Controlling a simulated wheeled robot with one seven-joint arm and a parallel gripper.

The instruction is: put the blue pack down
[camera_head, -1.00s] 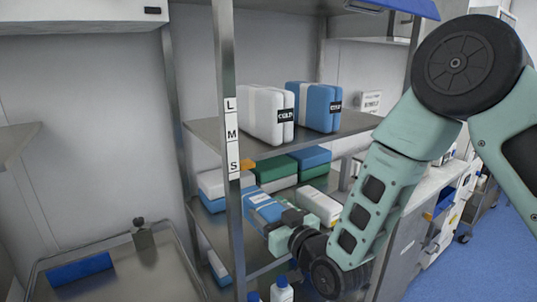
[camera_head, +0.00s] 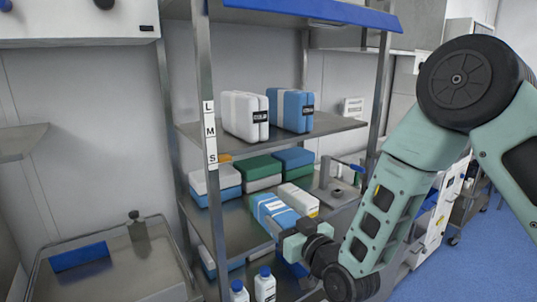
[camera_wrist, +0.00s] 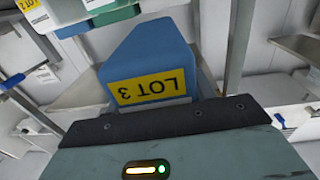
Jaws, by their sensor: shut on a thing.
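The blue pack (camera_head: 272,210) has a white label strip and is at the middle shelf level of the metal rack. In the wrist view the blue pack (camera_wrist: 150,62) fills the middle, with a yellow "LOT 3" label facing the camera. My gripper (camera_head: 290,232) is shut on the pack's near end. The fingertips are mostly hidden by the pack and the gripper body. Whether the pack's underside touches the middle shelf (camera_head: 235,222) cannot be told.
White-and-blue packs (camera_head: 214,182), green-and-white packs (camera_head: 258,170) and a white pack (camera_head: 298,198) are close by on that shelf. COLD boxes (camera_head: 290,110) stand above. White bottles (camera_head: 265,285) are below. A rack post (camera_head: 211,190) stands left.

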